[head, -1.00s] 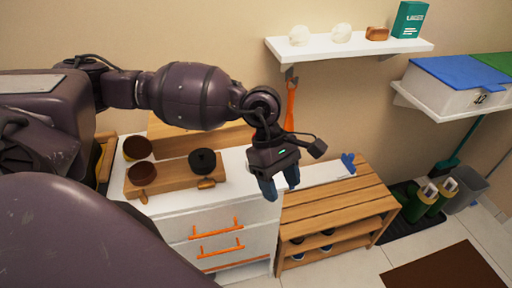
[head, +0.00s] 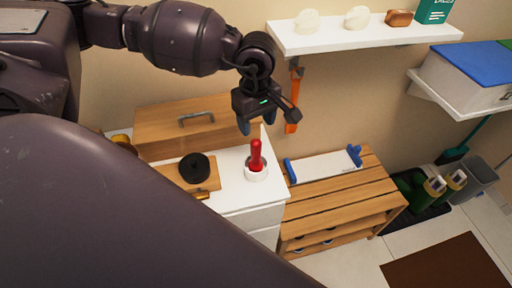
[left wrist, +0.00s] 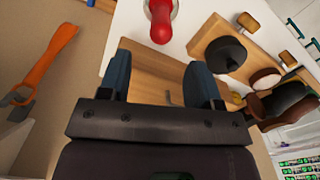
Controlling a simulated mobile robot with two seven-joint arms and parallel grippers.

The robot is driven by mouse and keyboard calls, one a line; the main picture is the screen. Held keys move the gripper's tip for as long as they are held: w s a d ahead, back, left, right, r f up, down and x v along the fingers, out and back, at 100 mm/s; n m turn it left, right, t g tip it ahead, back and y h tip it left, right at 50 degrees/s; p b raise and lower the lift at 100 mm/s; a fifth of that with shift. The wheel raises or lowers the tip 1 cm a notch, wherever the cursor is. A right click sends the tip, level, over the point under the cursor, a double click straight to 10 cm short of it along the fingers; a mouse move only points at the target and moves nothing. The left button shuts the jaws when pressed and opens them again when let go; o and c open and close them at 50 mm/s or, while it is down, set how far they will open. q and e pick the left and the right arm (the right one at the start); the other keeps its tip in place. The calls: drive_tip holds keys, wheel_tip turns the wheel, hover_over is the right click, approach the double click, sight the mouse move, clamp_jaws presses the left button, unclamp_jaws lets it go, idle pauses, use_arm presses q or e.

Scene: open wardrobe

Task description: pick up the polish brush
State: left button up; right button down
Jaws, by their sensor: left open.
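A red-handled tool (head: 256,158) stands upright in a round white holder (head: 257,174) on the white cabinet top. Its rounded red end also shows at the top of the left wrist view (left wrist: 161,22). A round black piece (head: 195,168) sits on a wooden tray (head: 175,176); it also shows in the left wrist view (left wrist: 226,54). I cannot tell for sure which of these is the polish brush. My left gripper (head: 256,124) is open and empty, above and slightly behind the red handle, with its fingers pointing down. My right gripper is not in view.
A wooden box (head: 165,125) with a metal handle stands behind the tray. An orange tool (head: 294,100) hangs under the white shelf (head: 365,36). A slatted wooden bench (head: 335,195) stands right of the cabinet. My own arm hides the near left.

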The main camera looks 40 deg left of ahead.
sight(256, 140)
use_arm(q)
wheel_tip(256, 140, down, 2)
wheel_tip(256, 140, down, 5)
drive_tip(key=shift+r+p, duration=0.1)
drive_tip(key=shift+p, duration=0.45)
drive_tip(key=shift+f, duration=0.45)
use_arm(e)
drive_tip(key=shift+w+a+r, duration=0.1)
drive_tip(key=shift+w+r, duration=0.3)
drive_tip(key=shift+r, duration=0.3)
use_arm(q)
drive_tip(key=shift+s, duration=0.1)
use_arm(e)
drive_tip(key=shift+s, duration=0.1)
use_arm(q)
drive_tip(key=c, duration=1)
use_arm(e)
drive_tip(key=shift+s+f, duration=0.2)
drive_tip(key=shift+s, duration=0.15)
use_arm(q)
drive_tip(key=shift+r, duration=0.15)
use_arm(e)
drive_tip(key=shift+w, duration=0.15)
